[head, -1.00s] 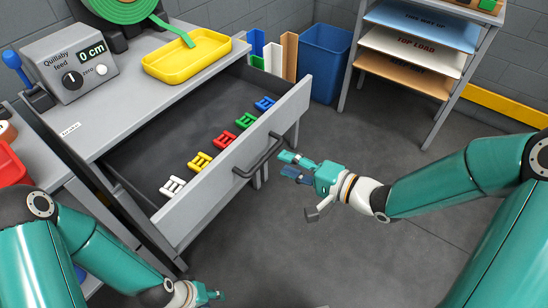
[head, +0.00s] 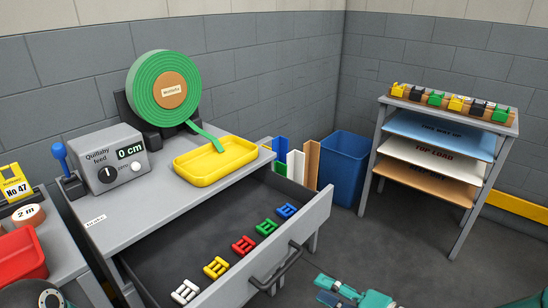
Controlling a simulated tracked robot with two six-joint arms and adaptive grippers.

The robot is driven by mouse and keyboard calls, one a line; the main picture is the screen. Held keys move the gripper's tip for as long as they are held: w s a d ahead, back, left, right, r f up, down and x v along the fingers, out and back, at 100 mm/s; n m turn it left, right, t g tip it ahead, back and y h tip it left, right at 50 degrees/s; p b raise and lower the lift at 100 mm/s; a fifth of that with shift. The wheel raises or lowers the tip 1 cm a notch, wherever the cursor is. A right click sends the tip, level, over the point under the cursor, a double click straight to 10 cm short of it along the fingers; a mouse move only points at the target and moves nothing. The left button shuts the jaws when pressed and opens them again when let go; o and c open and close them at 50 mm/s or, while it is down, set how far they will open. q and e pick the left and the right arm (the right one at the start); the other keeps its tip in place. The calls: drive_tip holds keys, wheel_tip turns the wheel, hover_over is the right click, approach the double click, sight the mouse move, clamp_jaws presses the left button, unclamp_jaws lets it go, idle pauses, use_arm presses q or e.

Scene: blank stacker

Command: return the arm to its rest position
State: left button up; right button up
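My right gripper (head: 332,292) shows at the bottom edge, to the right of the drawer handle (head: 277,270) and apart from it. Its two teal and dark fingers stand apart with nothing seen between them. The rest of that arm is mostly cut off by the frame. The grey drawer (head: 290,240) stands open, with a row of small white, yellow, red, green and blue pieces inside. My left gripper is outside the picture; only a bit of my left arm shows at the lower left corner.
A yellow tray (head: 216,177) and the feed box (head: 106,162) sit on the bench with a green roll (head: 146,88). A blue bin (head: 345,168) and a shelf rack (head: 461,222) stand behind. A red bin (head: 20,254) is at left. Grey floor lies open at right.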

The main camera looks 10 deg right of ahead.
drive_tip(key=s+a+f+m+g+h, duration=0.1)
drive_tip(key=a+f+g, duration=0.15)
drive_tip(key=f, duration=0.65)
drive_tip(key=s+a+f+g+h, duration=0.15)
drive_tip(key=a+f, duration=0.25)
drive_tip(key=f, duration=0.6)
drive_tip(key=s+d+f+n+g+h, duration=0.35)
drive_tip(key=s+f+n+g, duration=0.4)
drive_tip(key=s+f, duration=0.45)
wheel_tip(320, 180, up, 22)
drive_tip(key=p, duration=2.2)
drive_tip(key=shift+w+n+t+h, duration=0.15)
drive_tip(key=shift+n+t+h, duration=0.25)
drive_tip(key=shift+n+t, duration=0.05)
idle(1.3)
